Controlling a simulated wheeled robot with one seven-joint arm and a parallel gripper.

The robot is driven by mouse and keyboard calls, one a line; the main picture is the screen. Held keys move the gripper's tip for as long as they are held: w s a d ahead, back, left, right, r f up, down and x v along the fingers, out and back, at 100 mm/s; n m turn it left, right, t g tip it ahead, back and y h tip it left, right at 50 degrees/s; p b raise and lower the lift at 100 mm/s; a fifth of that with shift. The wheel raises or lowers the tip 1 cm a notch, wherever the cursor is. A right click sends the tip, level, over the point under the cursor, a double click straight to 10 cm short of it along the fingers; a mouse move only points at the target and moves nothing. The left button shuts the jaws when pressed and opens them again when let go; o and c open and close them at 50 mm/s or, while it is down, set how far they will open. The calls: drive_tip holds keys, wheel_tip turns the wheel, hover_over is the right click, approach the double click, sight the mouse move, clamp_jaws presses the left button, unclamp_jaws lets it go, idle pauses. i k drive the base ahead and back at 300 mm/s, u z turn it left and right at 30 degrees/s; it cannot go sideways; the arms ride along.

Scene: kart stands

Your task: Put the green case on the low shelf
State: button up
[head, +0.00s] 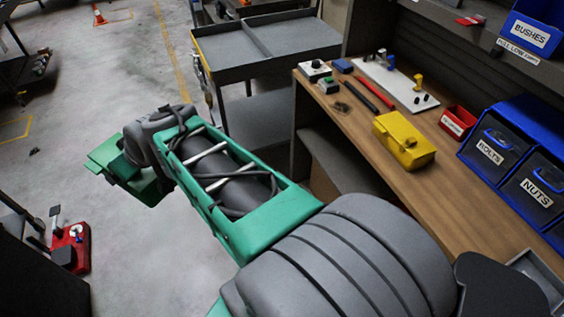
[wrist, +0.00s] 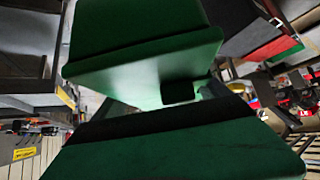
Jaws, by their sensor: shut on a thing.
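A green case (head: 106,149) is at the far end of my arm, left of centre in the head view, held in the air over the grey floor. In the wrist view the case (wrist: 140,78) is large and close, with a small black part on it. My gripper (head: 136,163) is shut on it; green on green makes their borders hard to tell. A low grey shelf (head: 342,163) is under the workbench top, partly hidden by my arm. The grey cart also has a low shelf (head: 252,122), to the right of my gripper.
The wooden workbench (head: 470,205) carries a yellow case (head: 405,140), tools and blue bins (head: 507,150). The cart's upper tray (head: 255,45) stands beyond my arm. A red object (head: 70,248) is at lower left. Open floor (head: 100,80) is on the left.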

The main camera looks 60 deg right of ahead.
sight(368, 184)
drive_tip(key=i, duration=1.45)
drive_tip(key=z, duration=3.35)
